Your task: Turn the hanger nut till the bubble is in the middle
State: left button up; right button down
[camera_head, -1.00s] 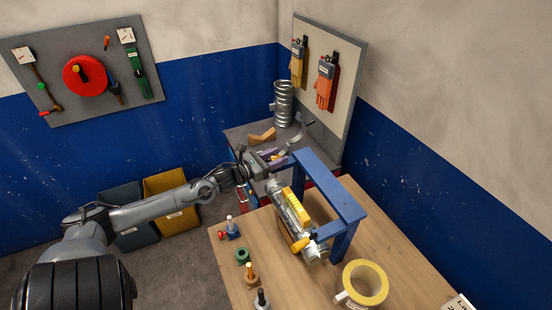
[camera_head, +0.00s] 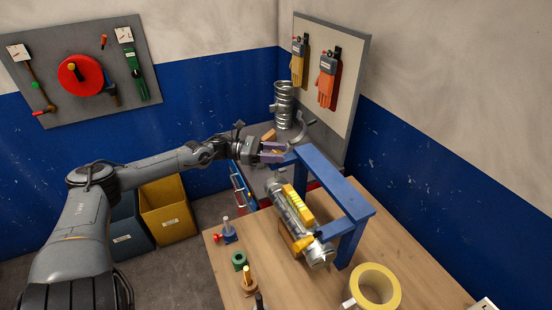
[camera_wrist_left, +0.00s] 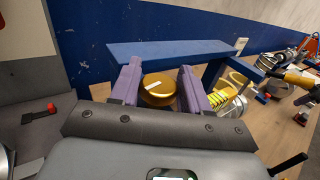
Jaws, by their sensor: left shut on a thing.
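The hanger nut (camera_wrist_left: 158,92), a round gold knob with a pale line across its top, sits between the two purple fingers of my left gripper (camera_wrist_left: 158,82) in the left wrist view. The fingers are shut on its sides. In the head view my left gripper (camera_head: 276,151) is at the far left end of the blue frame (camera_head: 335,182), and the nut is hidden there. A silver duct (camera_head: 288,212) lies under the frame with a yellow level (camera_head: 298,204) on top. The bubble is too small to make out.
A yellow ring-shaped roll (camera_head: 374,288) stands on the wooden table (camera_head: 220,275) at the front right. Several small coloured parts, including a green ring (camera_head: 240,260), stand along the left edge. A silver spiral duct (camera_head: 284,105) stands on the bench behind.

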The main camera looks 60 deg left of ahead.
jog(key=shift+d+f, duration=0.1)
jog(key=shift+f, duration=0.1)
dwell(0.3)
pick_arm(q)
jog(key=o, duration=1)
jog(key=shift+a, duration=0.1)
jog(key=shift+s+a+p, duration=0.3)
jog(key=shift+s+a, duration=0.05)
jog(key=shift+s, duration=0.15)
pick_arm(e)
jog(key=shift+r, duration=0.35)
pick_arm(q)
jog(key=shift+p+v, duration=1.05)
jog(key=shift+v, duration=3.7)
pick_arm(e)
jog(key=shift+r, duration=1.05)
